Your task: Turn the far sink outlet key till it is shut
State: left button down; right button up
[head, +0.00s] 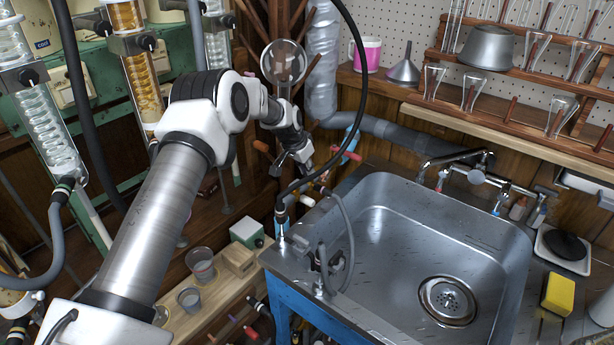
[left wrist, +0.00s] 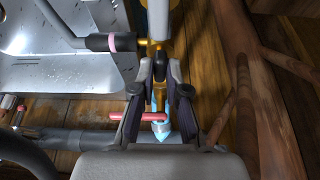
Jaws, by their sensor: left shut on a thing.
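My left gripper (head: 298,168) reaches down behind the sink's left back corner in the head view. In the left wrist view its two fingers (left wrist: 161,80) are closed on a small dark and brass piece, which I take to be the far sink outlet key (left wrist: 160,62). The fingers hide much of it, so its exact turn angle cannot be told. A red bar handle (left wrist: 138,116) on a light blue fitting (left wrist: 161,129) lies by the fingers; it also shows in the head view (head: 346,154). My right gripper is not in view.
The steel sink (head: 385,215) stands to the right of the gripper. A black hose (head: 318,167) loops in front of it. A grey pipe (head: 400,135) runs along the wall behind. Wooden branch-like rods (left wrist: 248,90) stand close on the right in the left wrist view.

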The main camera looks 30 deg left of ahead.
pick_arm(q)
jog(key=c, duration=1.2)
grip_release()
